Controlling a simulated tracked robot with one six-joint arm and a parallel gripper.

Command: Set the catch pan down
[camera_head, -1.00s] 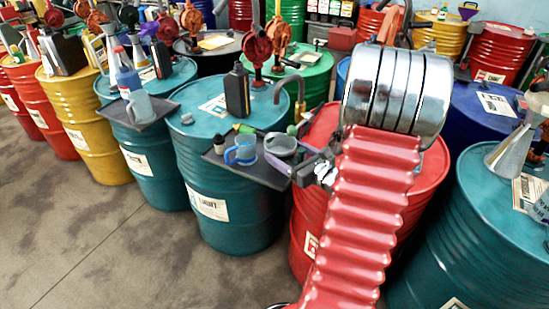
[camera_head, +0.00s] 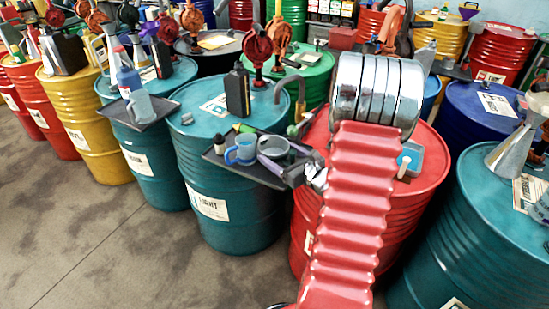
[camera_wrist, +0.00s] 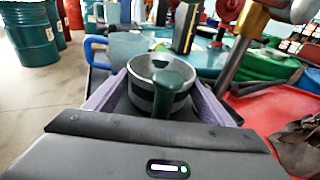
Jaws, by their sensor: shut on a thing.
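The catch pan, a small round grey bowl (camera_head: 273,147), is at the right end of a dark tray (camera_head: 216,159) beside a teal drum. It also shows in the wrist view as a grey bowl (camera_wrist: 142,99) with a dark green handle in front. My gripper (camera_head: 282,166) is shut on the pan, its purple fingers on either side. The fingers also show in the wrist view (camera_wrist: 158,92). The pan's underside is hidden, so I cannot tell whether it touches the tray.
A blue jug (camera_head: 242,150) stands on the tray close to the pan's left, with a small dark bottle (camera_head: 219,144) beyond it. A black bottle (camera_head: 238,92) and a curved spout (camera_head: 290,92) stand on the drum behind. A red drum (camera_head: 428,165) is on the right.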

